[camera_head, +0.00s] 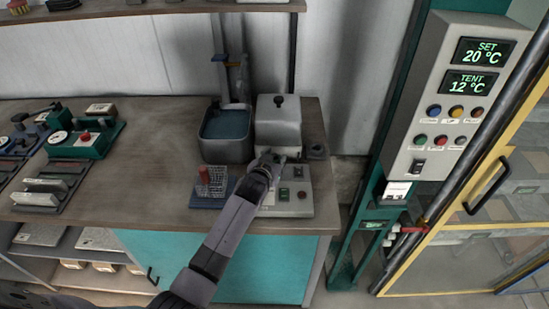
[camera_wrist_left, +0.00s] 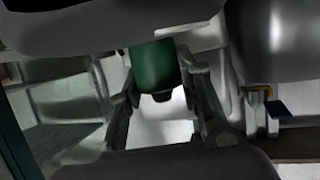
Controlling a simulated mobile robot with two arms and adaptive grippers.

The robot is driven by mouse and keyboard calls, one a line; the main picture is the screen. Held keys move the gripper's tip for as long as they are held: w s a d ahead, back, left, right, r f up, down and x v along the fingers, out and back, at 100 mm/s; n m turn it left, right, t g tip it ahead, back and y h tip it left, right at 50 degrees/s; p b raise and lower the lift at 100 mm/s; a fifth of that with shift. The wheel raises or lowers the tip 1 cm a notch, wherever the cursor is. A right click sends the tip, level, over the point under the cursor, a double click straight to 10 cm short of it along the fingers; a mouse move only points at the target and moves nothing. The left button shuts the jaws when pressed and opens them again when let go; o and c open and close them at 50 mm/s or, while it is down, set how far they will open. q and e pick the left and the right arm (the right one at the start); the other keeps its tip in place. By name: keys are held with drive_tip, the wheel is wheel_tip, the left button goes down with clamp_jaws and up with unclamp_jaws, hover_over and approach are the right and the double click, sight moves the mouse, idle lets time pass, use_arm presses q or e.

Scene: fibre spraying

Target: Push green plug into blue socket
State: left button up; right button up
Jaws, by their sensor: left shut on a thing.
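My left gripper (camera_head: 268,166) is over the machine at the right end of the bench. In the left wrist view its two fingers (camera_wrist_left: 162,105) are on either side of a green cylindrical plug (camera_wrist_left: 153,66) with a dark tip, and they are shut on it. The plug is hard to make out in the head view. I cannot identify the blue socket for certain. A small blue piece (camera_wrist_left: 277,107) shows at the right of the wrist view. My right gripper is not in view.
A grey basin (camera_head: 226,150) and a grey lidded box (camera_head: 278,122) stand behind the gripper. Green devices (camera_head: 82,139) lie at the bench's left. A control cabinet (camera_head: 452,95) stands right.

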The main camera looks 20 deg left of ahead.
use_arm(q)
drive_tip(key=o, duration=1.3)
drive_tip(key=shift+c, duration=0.2)
drive_tip(key=shift+f, duration=0.1)
drive_tip(key=v, duration=1.2)
